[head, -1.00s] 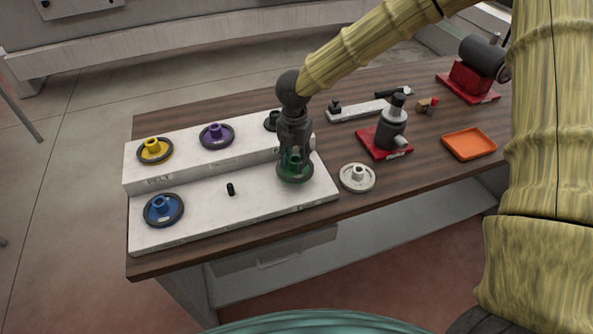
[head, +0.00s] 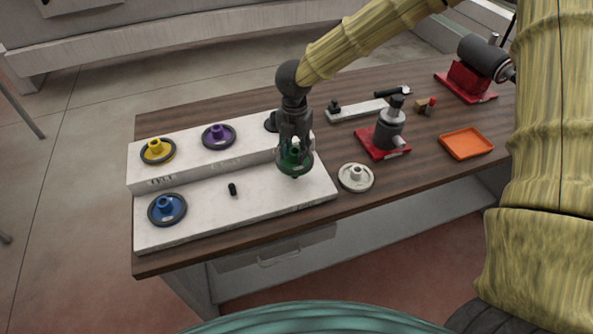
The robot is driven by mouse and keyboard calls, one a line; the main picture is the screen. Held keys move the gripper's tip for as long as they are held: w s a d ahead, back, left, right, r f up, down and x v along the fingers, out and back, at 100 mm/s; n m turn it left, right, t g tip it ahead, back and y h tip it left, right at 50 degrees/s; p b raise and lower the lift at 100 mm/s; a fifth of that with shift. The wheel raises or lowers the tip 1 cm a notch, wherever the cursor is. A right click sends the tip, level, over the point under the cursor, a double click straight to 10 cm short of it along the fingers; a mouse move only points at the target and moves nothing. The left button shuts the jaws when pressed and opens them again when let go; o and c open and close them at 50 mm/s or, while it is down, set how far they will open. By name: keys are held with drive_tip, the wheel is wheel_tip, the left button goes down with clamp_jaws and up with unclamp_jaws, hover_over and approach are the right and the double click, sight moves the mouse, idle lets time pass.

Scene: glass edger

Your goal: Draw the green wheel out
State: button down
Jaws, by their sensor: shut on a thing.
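The green wheel (head: 295,160) is a dark disc with a green hub at the right end of the lower step of the white two-step rack (head: 265,205). My gripper (head: 295,146) points down from above and is shut on the green hub. The wheel looks slightly tilted, its face turned more towards me, and appears a little raised off the step. My fingers cover part of the hub. I cannot see whether a peg under it is clear.
A blue wheel (head: 167,208) and a bare black peg (head: 232,189) are on the lower step. Yellow (head: 157,150) and purple (head: 218,136) wheels sit on the upper step. A pale wheel (head: 356,177), a red-based device (head: 385,138) and an orange tray (head: 466,143) stand to the right.

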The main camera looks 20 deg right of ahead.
drive_tip(key=shift+r, duration=0.25)
wheel_tip(320, 180, up, 4)
drive_tip(key=p, duration=0.3)
drive_tip(key=shift+p, duration=0.3)
